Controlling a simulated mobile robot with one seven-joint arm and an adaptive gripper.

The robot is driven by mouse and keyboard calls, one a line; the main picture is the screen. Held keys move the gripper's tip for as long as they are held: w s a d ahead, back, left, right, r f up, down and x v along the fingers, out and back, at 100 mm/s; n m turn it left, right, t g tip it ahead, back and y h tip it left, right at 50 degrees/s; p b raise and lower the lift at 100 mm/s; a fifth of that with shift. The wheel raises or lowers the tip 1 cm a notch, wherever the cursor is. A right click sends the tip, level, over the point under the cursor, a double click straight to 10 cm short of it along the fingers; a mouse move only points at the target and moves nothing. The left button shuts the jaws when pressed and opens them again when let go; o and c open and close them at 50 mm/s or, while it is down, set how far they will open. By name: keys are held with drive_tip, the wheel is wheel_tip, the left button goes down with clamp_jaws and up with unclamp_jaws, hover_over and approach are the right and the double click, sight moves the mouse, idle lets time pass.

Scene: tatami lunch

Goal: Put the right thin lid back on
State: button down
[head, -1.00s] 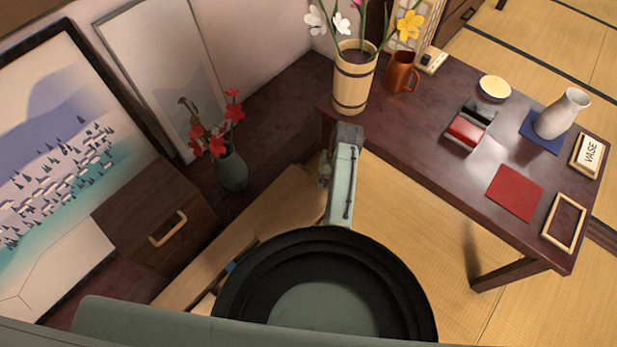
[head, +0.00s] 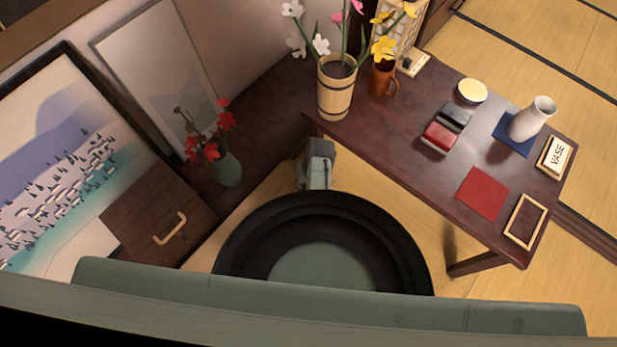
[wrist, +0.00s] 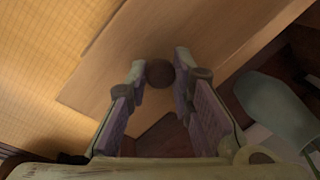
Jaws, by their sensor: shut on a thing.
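In the wrist view, my gripper (wrist: 160,70) is shut on a small dark round knob (wrist: 160,75). The knob shows against a pale, flat wooden panel (wrist: 225,50), which looks like the thin lid. I cannot tell whether the panel is raised or resting on something. Dark reddish-brown wood shows below it between the fingers. In the head view, part of my arm shows beyond my round dark base. The fingertips and the knob are hidden there.
A grey-green vase (head: 228,170) with red flowers stands left of my arm, near a drawer box (head: 155,215). A dark table (head: 400,150) on the right bears a wooden flower bucket (head: 336,95), a brown mug (head: 383,78) and a white vase (head: 532,118). Tatami lies beyond.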

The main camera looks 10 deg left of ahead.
drive_tip(key=shift+f+b, duration=3.25)
drive_tip(key=shift+f, duration=0.1)
drive_tip(key=shift+f+b, duration=0.4)
drive_tip(key=shift+f, duration=0.4)
drive_tip(key=shift+f+p, duration=0.15)
drive_tip(key=shift+p, duration=0.2)
drive_tip(key=c, duration=1.3)
unclamp_jaws()
drive_tip(key=r, duration=0.4)
drive_tip(key=d+r, duration=0.1)
drive_tip(key=r, duration=0.3)
drive_tip(key=d+r, duration=0.1)
drive_tip(key=r, duration=0.2)
drive_tip(key=shift+w+r, duration=0.2)
drive_tip(key=shift+r, duration=0.2)
